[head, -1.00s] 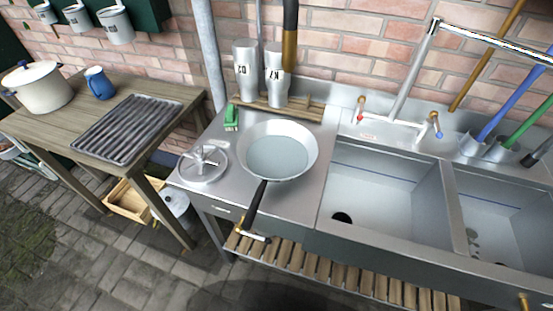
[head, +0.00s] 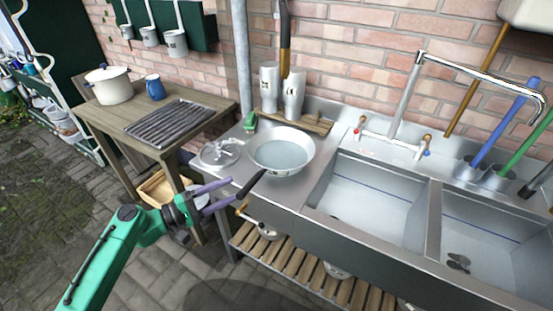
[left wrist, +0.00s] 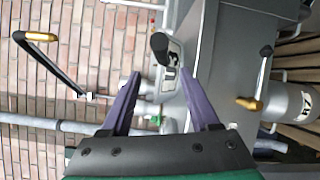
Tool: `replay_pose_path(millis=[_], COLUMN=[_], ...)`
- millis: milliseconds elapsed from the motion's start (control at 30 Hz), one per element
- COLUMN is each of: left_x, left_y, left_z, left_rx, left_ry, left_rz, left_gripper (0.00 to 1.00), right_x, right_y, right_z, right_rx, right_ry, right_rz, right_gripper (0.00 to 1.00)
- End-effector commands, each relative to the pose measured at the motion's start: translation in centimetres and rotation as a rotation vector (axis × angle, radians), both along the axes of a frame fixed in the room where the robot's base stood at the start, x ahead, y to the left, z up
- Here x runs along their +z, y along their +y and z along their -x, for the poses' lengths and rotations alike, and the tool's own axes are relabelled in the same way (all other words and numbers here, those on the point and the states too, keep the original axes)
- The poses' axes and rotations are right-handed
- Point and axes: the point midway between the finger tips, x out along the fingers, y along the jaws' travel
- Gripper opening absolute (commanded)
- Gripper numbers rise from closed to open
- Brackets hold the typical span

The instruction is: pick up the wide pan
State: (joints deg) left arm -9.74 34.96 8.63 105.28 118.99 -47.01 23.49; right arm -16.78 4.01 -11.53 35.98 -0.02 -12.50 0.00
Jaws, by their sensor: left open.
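The wide pan (head: 281,154) is a shallow, light grey pan resting on the steel counter, left of the sinks. Its dark handle (head: 252,184) points down-left past the counter's front edge. My left gripper (head: 233,192) is open, with purple fingers spread at the free end of the handle. In the left wrist view, the dark handle end (left wrist: 159,46) shows just beyond and between the fingertips (left wrist: 160,75), with no clear contact. Most of the pan is not clear in that view. My right gripper is not in view.
A round metal piece with a cross-shaped top (head: 219,153) lies left of the pan. Behind stand two tall canisters (head: 293,94) and a green brush (head: 250,122). Sinks (head: 370,195) are right. A wooden table (head: 100,113) with a pot and rack stands left. A slatted shelf (head: 300,277) lies below.

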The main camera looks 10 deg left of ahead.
Motion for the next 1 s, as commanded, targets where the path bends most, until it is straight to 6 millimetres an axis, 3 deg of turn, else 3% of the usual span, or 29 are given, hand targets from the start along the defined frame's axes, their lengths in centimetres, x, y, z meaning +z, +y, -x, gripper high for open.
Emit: replay_pose_path(millis=[400,667,700,800,867,1000], left_x=[0.1,-0.4,-0.4,-0.4,-0.4,-0.4], left_y=[-5.5,-6.4,-6.4,-6.4,-6.3,-6.3], left_z=[-4.8,-5.4,-5.4,-5.4,-5.4,-5.4], left_rx=[0.002,0.002,0.002,0.002,0.002,0.003], left_ry=[-0.001,0.001,0.001,0.001,0.001,0.001], left_rz=[0.001,-0.001,-0.001,-0.001,-0.001,-0.001], left_gripper=[0.62,0.62,0.58,0.20,0.00,0.00], right_x=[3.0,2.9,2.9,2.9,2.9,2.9], right_y=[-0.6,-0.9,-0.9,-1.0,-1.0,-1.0], right_z=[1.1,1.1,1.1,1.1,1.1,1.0], right_rx=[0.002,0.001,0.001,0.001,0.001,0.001], right_ry=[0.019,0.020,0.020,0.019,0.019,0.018], right_rz=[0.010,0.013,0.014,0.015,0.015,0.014], right_gripper=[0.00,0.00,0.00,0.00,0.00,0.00])
